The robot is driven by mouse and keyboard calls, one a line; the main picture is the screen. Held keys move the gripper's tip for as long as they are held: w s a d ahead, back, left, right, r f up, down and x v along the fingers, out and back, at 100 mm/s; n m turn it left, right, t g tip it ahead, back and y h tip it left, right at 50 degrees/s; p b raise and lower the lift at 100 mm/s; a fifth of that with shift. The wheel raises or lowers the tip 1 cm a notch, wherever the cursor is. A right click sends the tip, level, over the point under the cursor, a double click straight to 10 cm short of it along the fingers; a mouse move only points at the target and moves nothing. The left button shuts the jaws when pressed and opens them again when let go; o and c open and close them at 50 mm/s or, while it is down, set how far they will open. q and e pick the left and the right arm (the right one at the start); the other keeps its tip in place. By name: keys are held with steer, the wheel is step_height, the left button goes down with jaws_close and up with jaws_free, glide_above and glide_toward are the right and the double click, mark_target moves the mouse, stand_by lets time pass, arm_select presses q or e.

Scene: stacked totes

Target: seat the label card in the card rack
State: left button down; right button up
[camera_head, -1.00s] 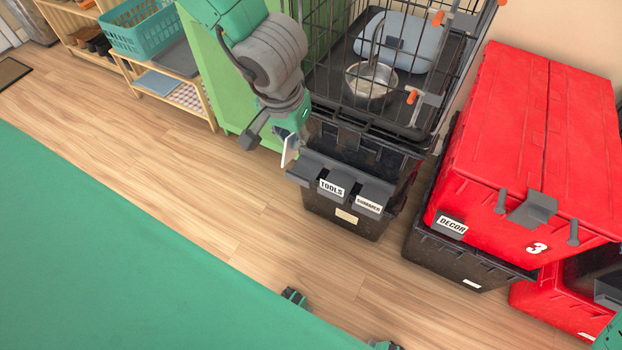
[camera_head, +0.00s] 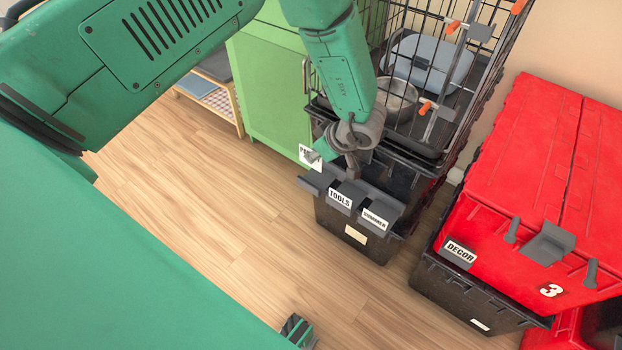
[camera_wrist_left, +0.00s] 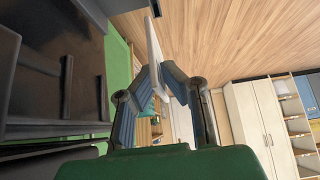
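The label card (camera_head: 307,156) is white, with a "P" showing at its left; the rest of its lettering is behind my gripper. My left gripper (camera_head: 319,155) is shut on it. In the left wrist view the card (camera_wrist_left: 156,55) is almost edge-on between the fingertips (camera_wrist_left: 158,77). The dark grey card rack (camera_head: 314,182) runs along the front of the black tote. Its middle and right places bear the TOOLS card (camera_head: 340,199) and SUMMER card (camera_head: 375,219). The card is just above the rack's left end; contact cannot be told.
A wire crate (camera_head: 434,60) with a metal bowl (camera_head: 396,98) stands on the black tote (camera_head: 352,234). A green cabinet (camera_head: 268,90) is close on the left. Red totes (camera_head: 520,160) stand at the right. The wood floor in front is clear.

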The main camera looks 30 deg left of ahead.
arm_select(q)
steer(key=b, duration=0.2)
glide_above(310, 189)
steer(key=f, duration=0.6)
steer(key=shift+w+a+f, duration=0.1)
steer(key=shift+w+a, duration=0.2)
steer(key=shift+w, duration=0.1)
steer(key=shift+a+f, duration=0.15)
steer(key=shift+f, duration=0.25)
steer(key=f+b, duration=0.1)
steer(key=f, duration=0.1)
steer(key=shift+s+d+f+b, duration=0.1)
steer(key=shift+d+f+b, duration=0.25)
steer(key=shift+f, duration=0.05)
steer(key=shift+d+f, duration=0.1)
steer(key=shift+d, duration=0.1)
steer(key=c, duration=1.7)
jaws_free()
steer(key=shift+a, duration=0.25)
steer(key=shift+a+f, duration=0.1)
steer(key=shift+a, duration=0.15)
steer(key=p+v, duration=0.4)
steer(key=v, duration=0.8)
steer(key=shift+d, duration=0.25)
